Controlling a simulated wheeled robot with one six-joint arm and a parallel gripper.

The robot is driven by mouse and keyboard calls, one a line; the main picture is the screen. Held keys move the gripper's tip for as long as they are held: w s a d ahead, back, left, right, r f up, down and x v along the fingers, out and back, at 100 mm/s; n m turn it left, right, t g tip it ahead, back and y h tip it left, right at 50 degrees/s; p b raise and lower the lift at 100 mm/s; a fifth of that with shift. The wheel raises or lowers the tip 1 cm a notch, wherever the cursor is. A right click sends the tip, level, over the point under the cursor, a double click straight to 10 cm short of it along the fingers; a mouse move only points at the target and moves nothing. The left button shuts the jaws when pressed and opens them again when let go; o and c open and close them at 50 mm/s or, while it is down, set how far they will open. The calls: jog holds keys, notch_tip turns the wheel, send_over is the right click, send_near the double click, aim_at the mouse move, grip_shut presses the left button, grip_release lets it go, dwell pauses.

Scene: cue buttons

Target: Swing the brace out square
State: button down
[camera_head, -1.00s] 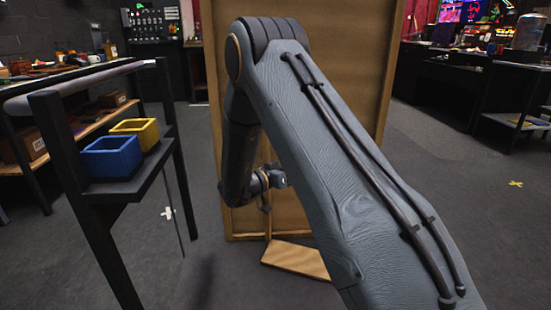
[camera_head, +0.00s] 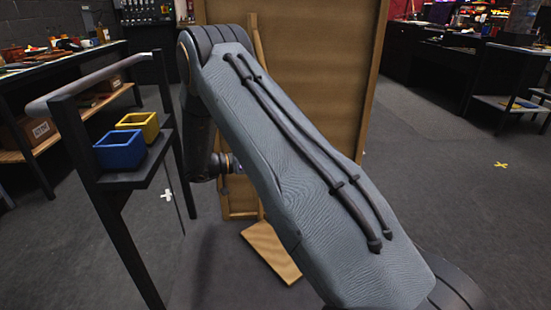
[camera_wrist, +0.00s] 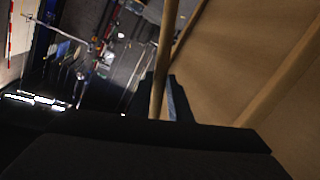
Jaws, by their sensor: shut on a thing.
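The tall brown wooden flat (camera_head: 320,60) stands upright ahead, partly hidden by my arm. The brace shows as a narrow upright wooden strip (camera_head: 256,38) near the flat's left side, with a pale flat board (camera_head: 268,250) low at its foot. My gripper (camera_head: 230,182) is at the flat's lower left, partly hidden by my arm. In the wrist view the brace is a slim wooden bar (camera_wrist: 162,60) running down between my dark fingers, and my gripper (camera_wrist: 165,112) is shut on it. The flat's face (camera_wrist: 245,60) fills the right of that view.
A dark stand with a rail on the left holds a blue bin (camera_head: 120,150) and a yellow bin (camera_head: 138,124) on its shelf, close to my arm. Cluttered benches line the back. Open grey floor (camera_head: 430,170) lies to the right.

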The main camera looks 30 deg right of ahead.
jog(key=shift+w+a+t, duration=0.3)
jog(key=shift+w+a, duration=0.1)
jog(key=shift+w, duration=0.2)
jog(key=c, duration=1.6)
grip_release()
jog(key=shift+w+a+f, duration=0.1)
jog(key=shift+a, duration=0.05)
jog(key=shift+c, duration=0.2)
jog(key=shift+d, duration=0.3)
jog(key=shift+s+d, duration=0.1)
jog(key=shift+s, duration=0.15)
